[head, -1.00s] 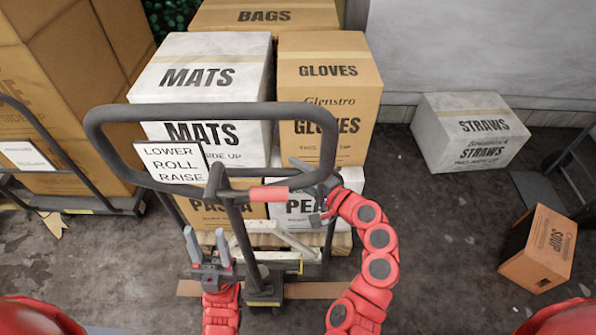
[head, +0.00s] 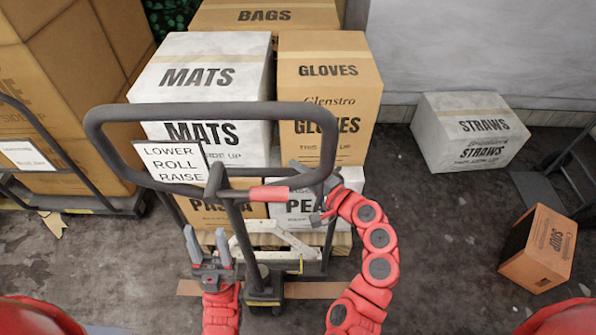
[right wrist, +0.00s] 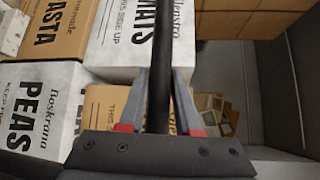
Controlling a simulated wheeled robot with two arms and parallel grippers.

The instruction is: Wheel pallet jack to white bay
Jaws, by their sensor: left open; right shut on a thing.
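The pallet jack's dark loop handle (head: 215,111) stands in front of me, with its column and base (head: 264,290) below. A sign on it (head: 172,163) reads LOWER, ROLL, RAISE. Behind the handle is a loaded pallet with a MATS box (head: 205,75), a GLOVES box (head: 328,75), and PASTA and PEAS boxes. My right gripper (head: 325,186) is shut on the right side of the handle; its fingers straddle the dark bar (right wrist: 160,85) in the right wrist view. My left gripper (head: 208,248) is open and empty, fingers up, left of the jack's column. The white bay cannot be made out.
A STRAWS box (head: 470,130) and a small SOUP box (head: 540,248) sit on the floor at right. A dark cart or rack (head: 570,180) stands at the right edge. A cart with large cartons (head: 60,100) is at left.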

